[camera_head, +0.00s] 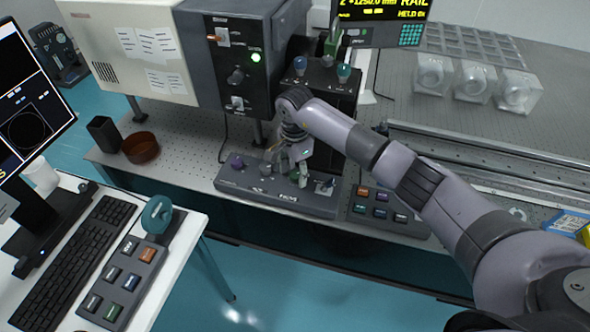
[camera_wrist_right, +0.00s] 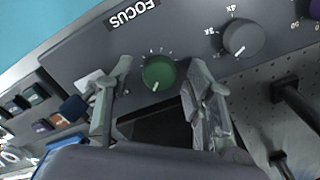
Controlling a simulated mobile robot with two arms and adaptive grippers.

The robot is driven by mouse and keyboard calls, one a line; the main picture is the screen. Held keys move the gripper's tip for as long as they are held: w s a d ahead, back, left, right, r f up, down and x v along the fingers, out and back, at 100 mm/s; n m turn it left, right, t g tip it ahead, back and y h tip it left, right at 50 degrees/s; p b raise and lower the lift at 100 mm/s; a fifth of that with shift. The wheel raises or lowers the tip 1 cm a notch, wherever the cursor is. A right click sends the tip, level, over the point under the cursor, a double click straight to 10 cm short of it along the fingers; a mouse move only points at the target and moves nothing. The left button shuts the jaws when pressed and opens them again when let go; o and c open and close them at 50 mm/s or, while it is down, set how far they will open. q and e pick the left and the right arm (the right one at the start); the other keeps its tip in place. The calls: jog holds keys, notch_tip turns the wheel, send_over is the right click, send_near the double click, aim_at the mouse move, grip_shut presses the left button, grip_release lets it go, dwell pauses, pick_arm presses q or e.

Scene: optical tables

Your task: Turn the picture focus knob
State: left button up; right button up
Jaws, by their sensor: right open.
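The green focus knob (camera_wrist_right: 159,73) has a white pointer line and tick marks around it. It sits on the dark control panel (camera_head: 235,184), beside an upside-down FOCUS label (camera_wrist_right: 133,14) in the wrist view. My right gripper (camera_head: 294,172) is open just over the panel in the head view. In the right wrist view its two fingers stand on either side of the green knob, with visible gaps. In the head view the gripper hides most of the knob. My left gripper is not in view.
A grey knob (camera_wrist_right: 243,38) with magnification marks and a purple knob (camera_head: 237,162) share the panel. A button box (camera_head: 382,206) stands to the right. A large dark-fronted instrument (camera_head: 235,65) stands behind. A brown bowl (camera_head: 140,147) is at the left.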

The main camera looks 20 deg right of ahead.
jog(key=shift+c, duration=0.3)
grip_shut()
dwell(0.3)
jog(key=shift+f+m+b, duration=0.1)
jog(key=shift+m+b, duration=0.65)
jog(key=shift+m, duration=0.25)
jog(key=m+b, duration=0.1)
jog(key=m, duration=0.1)
jog(key=shift+m, duration=0.3)
jog(key=m+b, duration=0.1)
jog(key=m, duration=0.2)
jog(key=shift+m+b, duration=0.3)
jog(key=shift+b, duration=0.1)
jog(key=shift+m+b, duration=0.45)
jog(key=shift+m, duration=1.15)
